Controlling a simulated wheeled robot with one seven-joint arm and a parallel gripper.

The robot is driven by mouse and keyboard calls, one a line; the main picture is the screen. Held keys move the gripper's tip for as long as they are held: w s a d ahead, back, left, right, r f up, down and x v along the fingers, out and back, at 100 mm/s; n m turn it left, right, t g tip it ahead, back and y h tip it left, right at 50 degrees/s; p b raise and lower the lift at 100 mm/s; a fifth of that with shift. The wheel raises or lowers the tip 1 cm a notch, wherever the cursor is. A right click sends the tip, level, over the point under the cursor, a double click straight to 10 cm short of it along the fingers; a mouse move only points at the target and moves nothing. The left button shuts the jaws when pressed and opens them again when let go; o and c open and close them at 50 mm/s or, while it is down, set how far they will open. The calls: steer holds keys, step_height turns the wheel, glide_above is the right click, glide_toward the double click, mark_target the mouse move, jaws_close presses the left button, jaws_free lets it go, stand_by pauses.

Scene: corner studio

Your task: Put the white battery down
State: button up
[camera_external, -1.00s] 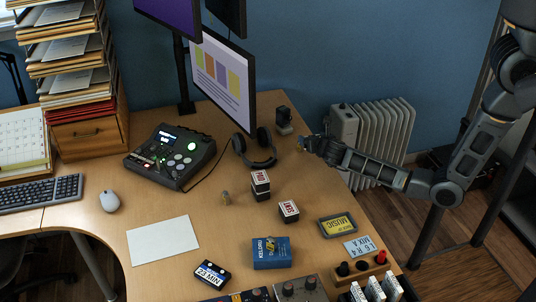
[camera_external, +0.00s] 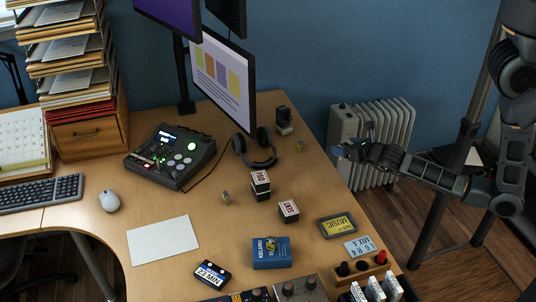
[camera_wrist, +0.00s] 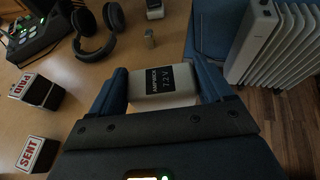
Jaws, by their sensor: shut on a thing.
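The white battery (camera_wrist: 148,85), a pale block with a black label, sits between my gripper's (camera_wrist: 164,84) two blue fingers in the wrist view. My gripper is shut on it. In the external view my gripper (camera_external: 348,151) is held in the air, just right of the desk's right edge in the picture. The battery cannot be made out clearly there. In the wrist view the battery covers part of the desk's edge.
The wooden desk (camera_external: 310,190) has bare room near its right edge. A small metal cylinder (camera_external: 300,146) stands there, with headphones (camera_external: 258,158) to its left. SENT (camera_external: 288,211) and PAID stamps stand nearer. A white radiator (camera_external: 385,135) stands beyond the edge.

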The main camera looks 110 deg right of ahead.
steer(key=a+n+t, duration=0.1)
steer(key=a, duration=0.3)
steer(key=b, duration=0.2)
glide_above(332, 203)
steer(key=shift+t, duration=0.3)
steer(key=f, duration=0.6)
steer(key=shift+s+d, duration=0.1)
steer(key=shift+d, duration=0.15)
steer(key=shift+f+b, duration=0.4)
steer(key=shift+f, duration=1.6)
steer(key=shift+f, duration=0.1)
steer(key=o, duration=1.1)
steer(key=shift+a, duration=0.1)
